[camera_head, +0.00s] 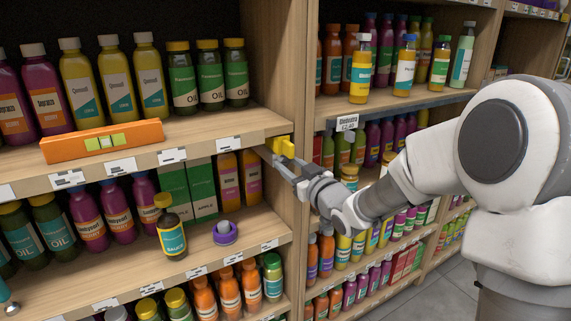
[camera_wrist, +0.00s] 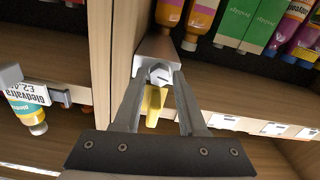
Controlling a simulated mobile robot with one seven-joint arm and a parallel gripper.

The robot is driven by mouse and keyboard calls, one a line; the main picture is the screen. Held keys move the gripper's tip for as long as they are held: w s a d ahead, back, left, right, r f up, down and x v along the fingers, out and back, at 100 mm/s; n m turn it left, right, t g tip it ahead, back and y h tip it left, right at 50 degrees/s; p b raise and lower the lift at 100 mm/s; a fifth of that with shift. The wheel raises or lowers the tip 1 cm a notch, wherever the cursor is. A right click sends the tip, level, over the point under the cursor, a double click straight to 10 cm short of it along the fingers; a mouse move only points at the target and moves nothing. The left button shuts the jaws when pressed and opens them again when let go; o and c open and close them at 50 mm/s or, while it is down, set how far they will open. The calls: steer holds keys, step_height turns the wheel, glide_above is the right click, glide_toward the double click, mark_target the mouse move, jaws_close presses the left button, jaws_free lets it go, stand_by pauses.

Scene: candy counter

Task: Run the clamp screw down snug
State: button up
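A yellow clamp (camera_head: 283,147) sits at the right end of the upper shelf's front edge, beside the upright panel. In the wrist view, a grey hex screw head (camera_wrist: 159,75) faces the camera, with a yellow part (camera_wrist: 153,104) of the clamp just below it. My gripper (camera_head: 280,163) is close to the clamp from the front right. In the wrist view, my gripper's fingers (camera_wrist: 162,80) stand apart, one on each side of the screw head. Contact between the fingertips and the head cannot be made out. How far the screw is seated is hidden.
An orange box (camera_head: 103,143) lies along the upper shelf's front edge, left of the clamp. A dark bottle (camera_head: 170,232) and a purple round item (camera_head: 225,232) stand on the shelf below. The upright panel (camera_head: 287,70) is close beside my gripper.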

jaws_close()
steer(key=shift+r+m+p, duration=0.15)
steer(key=shift+m+p, duration=0.7)
steer(key=shift+m, duration=0.25)
steer(key=shift+f+m, duration=0.2)
steer(key=shift+m, duration=0.4)
steer(key=shift+r+m+p, duration=0.2)
steer(key=shift+m+p, duration=0.6)
steer(key=shift+f+m+p, duration=0.2)
steer(key=shift+m+p, duration=0.1)
steer(key=shift+m, duration=0.6)
steer(key=shift+o, duration=0.7)
jaws_free()
